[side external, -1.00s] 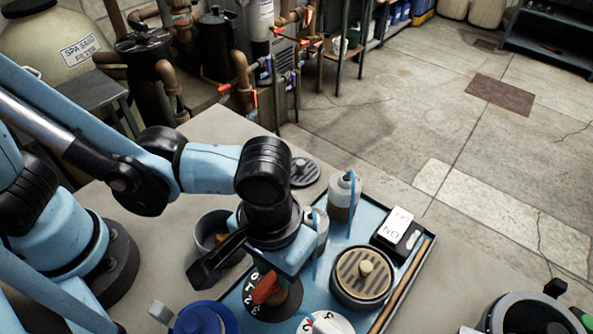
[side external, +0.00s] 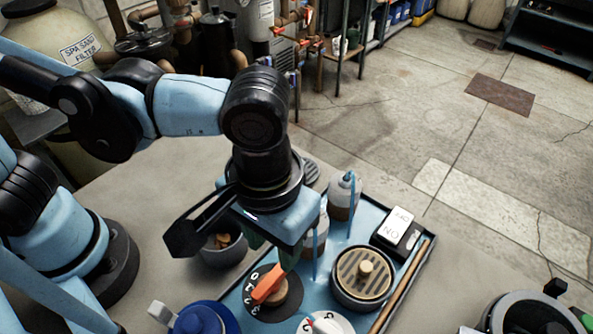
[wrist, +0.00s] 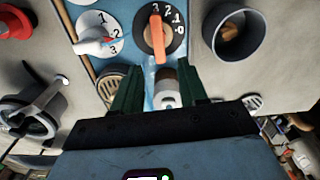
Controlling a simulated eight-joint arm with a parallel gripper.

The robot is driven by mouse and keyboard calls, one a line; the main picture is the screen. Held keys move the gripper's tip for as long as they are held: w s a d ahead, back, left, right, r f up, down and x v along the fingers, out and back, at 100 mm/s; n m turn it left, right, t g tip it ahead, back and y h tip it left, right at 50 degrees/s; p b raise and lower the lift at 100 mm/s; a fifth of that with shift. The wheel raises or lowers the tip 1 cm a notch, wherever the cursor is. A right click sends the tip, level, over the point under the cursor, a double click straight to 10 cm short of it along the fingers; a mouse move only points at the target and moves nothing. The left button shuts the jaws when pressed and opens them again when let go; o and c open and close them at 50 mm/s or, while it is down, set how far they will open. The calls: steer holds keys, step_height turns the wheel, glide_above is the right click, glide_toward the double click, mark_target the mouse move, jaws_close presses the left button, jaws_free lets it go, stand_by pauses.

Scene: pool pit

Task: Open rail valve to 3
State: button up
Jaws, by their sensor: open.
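A black dial (side external: 245,318) carries white numbers and an orange lever handle (side external: 268,287) on a tan hub. In the wrist view the orange handle (wrist: 157,40) stands nearly upright, its upper end beside the 3. The frames do not name which dial is the rail valve. A second, white dial (side external: 338,320) has a white handle with a red tip; in the wrist view this red tip (wrist: 109,40) is near the 2. My gripper (side external: 273,248) is open and empty above the black dial. Its dark green fingers (wrist: 158,90) are apart and clear of the orange handle in the wrist view.
The blue tray (side external: 236,301) also holds bottles (side external: 343,200), a round grated lid (side external: 362,276) and an ON switch box (side external: 397,232). A grey cup (side external: 222,252) stands left of the black dial. A blue round object (side external: 202,320) is at the front.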

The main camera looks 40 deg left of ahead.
steer(key=shift+r, duration=2.65)
steer(key=w+a+f+t, duration=0.1)
steer(key=w+a+t, duration=0.2)
steer(key=a, duration=0.9)
steer(key=w+a+f+t, duration=0.1)
steer(key=w+a+t, duration=0.3)
steer(key=a, duration=0.9)
steer(key=w, duration=0.3)
steer(key=shift+w+a+f+m, duration=0.15)
steer(key=shift+w+m, duration=0.1)
steer(key=shift+m, duration=0.15)
